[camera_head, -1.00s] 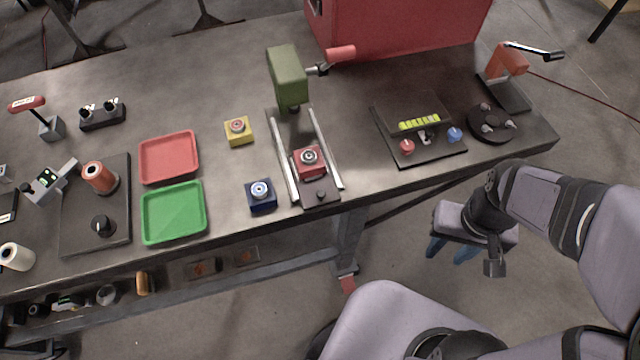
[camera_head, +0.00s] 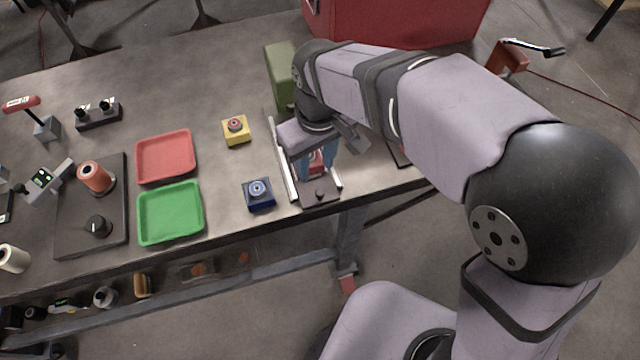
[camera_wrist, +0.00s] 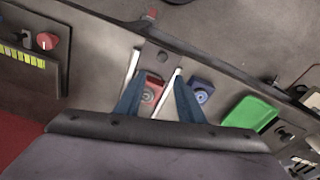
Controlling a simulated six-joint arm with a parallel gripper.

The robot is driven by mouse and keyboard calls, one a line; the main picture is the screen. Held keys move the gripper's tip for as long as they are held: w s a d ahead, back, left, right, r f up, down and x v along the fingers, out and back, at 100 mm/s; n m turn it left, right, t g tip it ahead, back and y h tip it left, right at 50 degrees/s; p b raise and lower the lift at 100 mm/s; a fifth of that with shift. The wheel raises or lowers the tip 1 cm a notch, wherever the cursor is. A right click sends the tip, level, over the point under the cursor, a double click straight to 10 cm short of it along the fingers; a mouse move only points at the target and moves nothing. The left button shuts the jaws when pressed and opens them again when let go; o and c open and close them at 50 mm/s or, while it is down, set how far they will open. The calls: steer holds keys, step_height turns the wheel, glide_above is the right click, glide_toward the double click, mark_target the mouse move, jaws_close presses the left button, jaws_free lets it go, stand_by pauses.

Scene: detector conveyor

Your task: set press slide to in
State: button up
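The press slide (camera_head: 308,199) is a dark plate between two pale rails, pulled toward the table's front edge, with a small dark knob (camera_head: 320,194) on its front end. A red block (camera_head: 316,168) sits on the slide. It also shows in the wrist view (camera_wrist: 151,88). The green press head (camera_head: 279,72) stands at the far end of the rails, partly hidden by my arm. My gripper (camera_head: 317,165) is open above the slide, its blue fingers on either side of the red block with gaps visible in the wrist view. I cannot tell their exact height.
A blue block (camera_head: 258,194) stands left of the rails and a yellow block (camera_head: 236,131) farther back. Red (camera_head: 165,157) and green (camera_head: 170,213) trays lie further left. A dark panel with a yellow strip (camera_wrist: 22,57) is on the other side; my arm covers most of it in the head view.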

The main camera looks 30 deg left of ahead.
mark_target(320, 192)
steer(key=shift+s+d+r+n+h, duration=0.15)
steer(key=shift+s+d+n+h, duration=0.15)
steer(key=shift+s+d, duration=0.25)
steer(key=shift+w+d+f+p, duration=0.1)
steer(key=shift+f+p, duration=0.9)
steer(key=shift+f, duration=2.65)
jaws_close()
